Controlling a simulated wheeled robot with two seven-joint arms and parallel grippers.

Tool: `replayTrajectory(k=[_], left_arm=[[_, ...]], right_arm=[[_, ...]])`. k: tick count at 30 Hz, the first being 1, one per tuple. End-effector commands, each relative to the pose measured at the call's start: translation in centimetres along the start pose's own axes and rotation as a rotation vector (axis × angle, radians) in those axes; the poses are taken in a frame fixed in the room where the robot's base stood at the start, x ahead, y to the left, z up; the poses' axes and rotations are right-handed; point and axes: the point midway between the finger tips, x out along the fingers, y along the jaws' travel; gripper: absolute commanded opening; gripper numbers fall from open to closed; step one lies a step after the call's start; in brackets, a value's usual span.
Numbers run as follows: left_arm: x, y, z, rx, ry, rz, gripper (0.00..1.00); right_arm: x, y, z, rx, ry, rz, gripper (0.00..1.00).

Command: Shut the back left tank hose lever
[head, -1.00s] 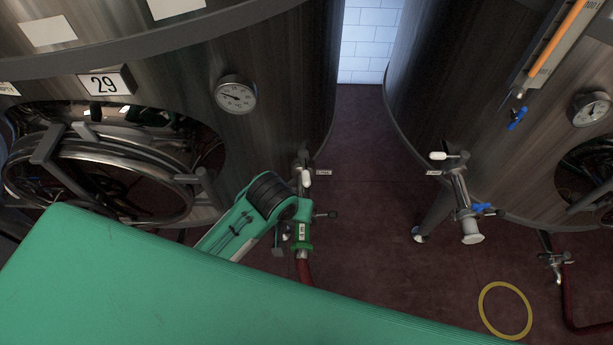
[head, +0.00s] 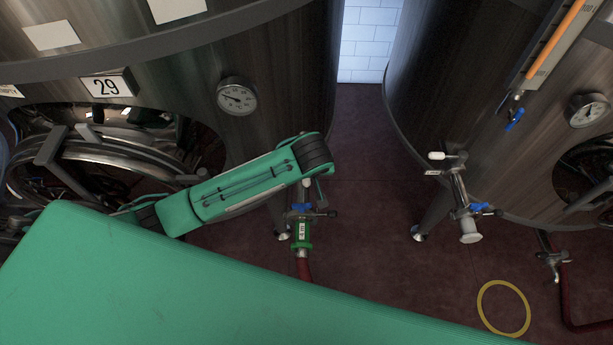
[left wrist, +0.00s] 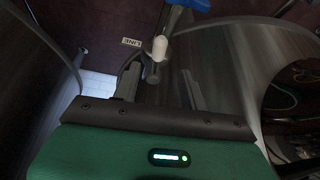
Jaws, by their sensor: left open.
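The left tank (head: 290,90), labelled 29, has a pipe outlet low at its front right with a blue lever (head: 301,208). A green coupling (head: 302,234) and a red hose hang below it. My left arm reaches across this tank, its wrist above the outlet; its fingers are hidden in the head view. In the left wrist view my left gripper (left wrist: 160,80) is open. A white-tipped lever (left wrist: 159,47) shows between and beyond its fingers; contact cannot be told. The blue lever (left wrist: 190,4) shows at the top edge. My right gripper is out of view.
A second tank (head: 450,90) stands at the right, with its own white-tipped lever (head: 437,156) and blue lever (head: 482,208). A yellow ring (head: 504,309) lies on the dark red floor. A floor gap separates the tanks. A dial gauge (head: 237,96) is above my arm.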

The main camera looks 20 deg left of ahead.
Motion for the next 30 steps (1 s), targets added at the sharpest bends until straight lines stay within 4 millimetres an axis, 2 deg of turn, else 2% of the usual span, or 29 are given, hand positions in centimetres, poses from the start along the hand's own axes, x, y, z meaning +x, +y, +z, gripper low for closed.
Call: replayTrajectory(k=[6, 13, 18, 27, 30], left_arm=[[4.4, -0.1, -0.1, 0.0, -0.001, -0.003, 0.43], [7.7, 0.0, -0.1, 0.001, 0.0, -0.001, 0.43], [8.8, 0.0, 0.0, 0.001, 0.0, 0.0, 0.43], [9.0, 0.0, 0.0, 0.001, 0.0, 0.002, 0.43], [9.0, 0.0, 0.0, 0.001, 0.0, 0.002, 0.26]], right_arm=[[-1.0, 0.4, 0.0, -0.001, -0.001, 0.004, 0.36], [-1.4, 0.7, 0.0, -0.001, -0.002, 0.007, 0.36], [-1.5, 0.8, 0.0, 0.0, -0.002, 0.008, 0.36], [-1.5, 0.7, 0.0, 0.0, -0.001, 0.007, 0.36], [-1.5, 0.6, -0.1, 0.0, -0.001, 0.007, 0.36]])
